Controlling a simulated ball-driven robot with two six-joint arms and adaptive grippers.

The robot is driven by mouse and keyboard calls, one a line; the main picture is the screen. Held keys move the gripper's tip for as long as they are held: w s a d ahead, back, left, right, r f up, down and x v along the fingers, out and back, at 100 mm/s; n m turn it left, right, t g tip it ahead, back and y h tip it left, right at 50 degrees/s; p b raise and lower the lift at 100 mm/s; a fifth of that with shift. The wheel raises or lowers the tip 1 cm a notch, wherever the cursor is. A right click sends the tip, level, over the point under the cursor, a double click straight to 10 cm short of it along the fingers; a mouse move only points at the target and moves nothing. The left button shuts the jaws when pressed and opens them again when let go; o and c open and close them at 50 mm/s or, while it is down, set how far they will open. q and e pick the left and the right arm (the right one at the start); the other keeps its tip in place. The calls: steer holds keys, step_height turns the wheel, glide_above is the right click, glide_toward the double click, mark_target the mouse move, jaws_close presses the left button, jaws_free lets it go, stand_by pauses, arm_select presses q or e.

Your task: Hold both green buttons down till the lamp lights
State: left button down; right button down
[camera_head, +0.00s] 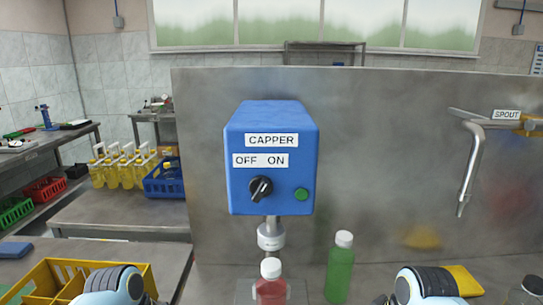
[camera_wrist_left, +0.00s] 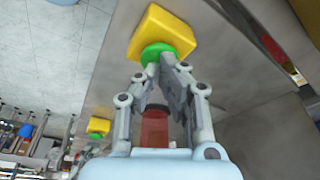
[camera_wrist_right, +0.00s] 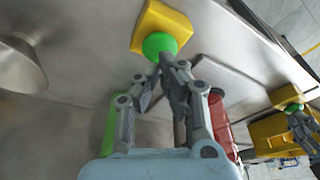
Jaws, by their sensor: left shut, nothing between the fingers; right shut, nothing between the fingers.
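My left gripper (camera_wrist_left: 168,62) is shut and empty. Its fingertips overlap the lower edge of a round green button (camera_wrist_left: 155,52) on a yellow box (camera_wrist_left: 163,30). My right gripper (camera_wrist_right: 168,62) is also shut and empty, its tips at the edge of the other green button (camera_wrist_right: 159,43) on its yellow box (camera_wrist_right: 165,20). I cannot tell whether either button is touched or pressed down. The blue capper (camera_head: 270,155) has a dark green round piece (camera_head: 301,194) beside its knob; whether this is the lamp is unclear, and it shows no bright glow.
A red bottle (camera_head: 271,287) stands under the capper head (camera_head: 271,236), with a green bottle (camera_head: 340,268) to its right. A yellow crate (camera_head: 60,272) is at the front left. A metal spout (camera_head: 472,165) hangs on the right of the steel back panel (camera_head: 380,120).

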steer(key=shift+s+x, duration=0.2)
steer(key=shift+x, duration=0.8)
stand_by(1.2)
steer(key=shift+d, duration=0.1)
stand_by(0.4)
